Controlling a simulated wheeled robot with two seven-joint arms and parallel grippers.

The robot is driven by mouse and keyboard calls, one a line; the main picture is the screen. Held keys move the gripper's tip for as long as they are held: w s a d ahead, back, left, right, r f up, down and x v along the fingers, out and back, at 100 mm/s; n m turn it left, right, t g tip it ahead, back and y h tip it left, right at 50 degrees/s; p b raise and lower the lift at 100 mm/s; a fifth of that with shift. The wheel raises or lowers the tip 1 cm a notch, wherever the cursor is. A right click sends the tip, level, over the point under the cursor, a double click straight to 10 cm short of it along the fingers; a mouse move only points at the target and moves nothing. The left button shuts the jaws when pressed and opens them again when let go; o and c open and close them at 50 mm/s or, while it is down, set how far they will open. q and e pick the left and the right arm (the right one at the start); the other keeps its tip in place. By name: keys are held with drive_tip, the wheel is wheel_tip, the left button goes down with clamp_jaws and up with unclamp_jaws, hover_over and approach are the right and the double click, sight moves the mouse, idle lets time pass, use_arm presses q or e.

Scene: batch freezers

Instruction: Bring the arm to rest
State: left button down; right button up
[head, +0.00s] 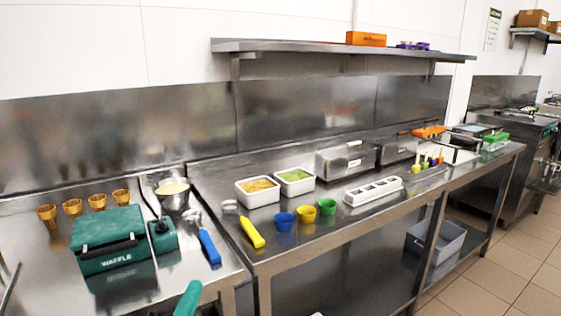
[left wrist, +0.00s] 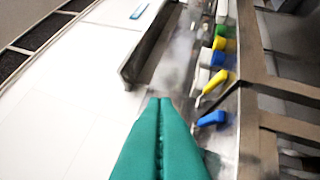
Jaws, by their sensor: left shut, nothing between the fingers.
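My left gripper (head: 190,298) shows as a teal tip at the bottom edge of the head view, in front of the steel counter. In the left wrist view its two teal fingers (left wrist: 160,103) lie together with nothing between them. The gripper is apart from the counter and everything on it. The rest of the left arm is out of the head view. My right gripper is in neither view.
A green waffle maker (head: 110,240), a blue-handled scoop (head: 208,246) and a yellow-handled scoop (head: 251,232) lie near the counter's front. Small cups, including a blue one (head: 284,221), and white tubs (head: 258,197) stand farther right. A shelf (head: 340,47) hangs above. Floor (head: 505,270) is clear at right.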

use_arm(q)
drive_tip(key=s+a+f+n+g+y, duration=0.25)
drive_tip(key=f+n+g, duration=0.2)
drive_tip(key=f, duration=0.45)
drive_tip(key=s+a+f+n+g+y, duration=0.2)
drive_tip(key=s+a+f+n+g, duration=0.2)
drive_tip(key=f+n, duration=0.3)
drive_tip(key=s+f+n+g+h, duration=0.2)
drive_tip(key=s+f+n+g, duration=0.2)
drive_tip(key=s+f+g, duration=0.65)
drive_tip(key=s+f+p, duration=0.1)
drive_tip(key=s+f, duration=0.2)
drive_tip(key=f, duration=1.1)
drive_tip(key=s+f+p, duration=0.1)
drive_tip(key=s+f, duration=0.2)
drive_tip(key=f, duration=1)
drive_tip(key=s+a+f, duration=0.2)
drive_tip(key=s+f, duration=1.2)
drive_tip(key=s, duration=0.1)
drive_tip(key=shift+s+a+m+y+p, duration=0.15)
drive_tip(key=shift+s+m+y+p, duration=0.2)
drive_tip(key=shift+s, duration=0.05)
drive_tip(key=shift+s, duration=0.1)
